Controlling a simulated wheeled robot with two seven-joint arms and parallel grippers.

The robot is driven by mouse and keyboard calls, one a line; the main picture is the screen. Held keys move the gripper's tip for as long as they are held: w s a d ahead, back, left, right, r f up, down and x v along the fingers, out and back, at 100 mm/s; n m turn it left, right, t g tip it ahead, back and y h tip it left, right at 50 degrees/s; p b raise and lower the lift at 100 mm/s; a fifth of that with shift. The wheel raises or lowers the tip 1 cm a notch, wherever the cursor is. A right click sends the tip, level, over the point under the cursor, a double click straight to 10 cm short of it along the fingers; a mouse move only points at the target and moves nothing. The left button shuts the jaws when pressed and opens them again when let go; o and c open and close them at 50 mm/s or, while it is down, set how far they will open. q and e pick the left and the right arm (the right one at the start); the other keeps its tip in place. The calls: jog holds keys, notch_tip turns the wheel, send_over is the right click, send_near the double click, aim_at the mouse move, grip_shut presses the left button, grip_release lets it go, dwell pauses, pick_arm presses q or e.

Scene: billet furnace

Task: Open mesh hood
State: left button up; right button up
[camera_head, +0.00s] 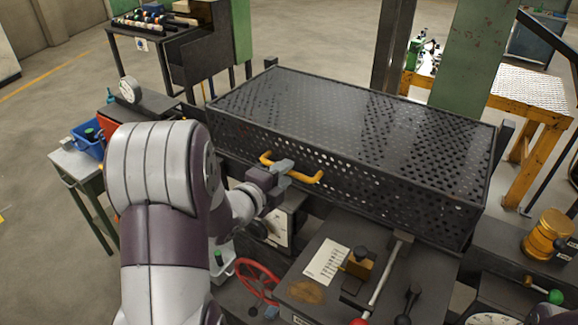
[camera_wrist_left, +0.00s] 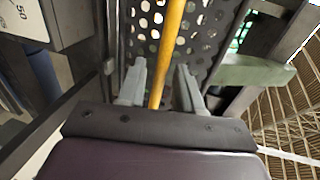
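The mesh hood (camera_head: 350,115) is a black perforated metal box with a flat top, lying level in the middle of the head view. A yellow bar handle (camera_head: 305,177) is fixed to its front face. My left gripper (camera_head: 283,170) is at the middle of this handle. In the left wrist view, the yellow handle (camera_wrist_left: 170,45) runs between the two grey fingers of the left gripper (camera_wrist_left: 160,75). A gap shows between the left finger and the bar, so the fingers look open around it. My right gripper is not in view.
A control panel (camera_head: 325,285) with levers stands below the hood's front, with a red handwheel (camera_head: 257,280) beside it. A blue bin (camera_head: 88,138) stands at the left. A green post (camera_head: 470,60) and a yellow-framed table (camera_head: 530,100) stand behind at the right.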

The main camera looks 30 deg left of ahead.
pick_arm(q)
jog(key=shift+x, duration=0.95)
jog(key=shift+r, duration=0.1)
jog(key=shift+w, duration=0.15)
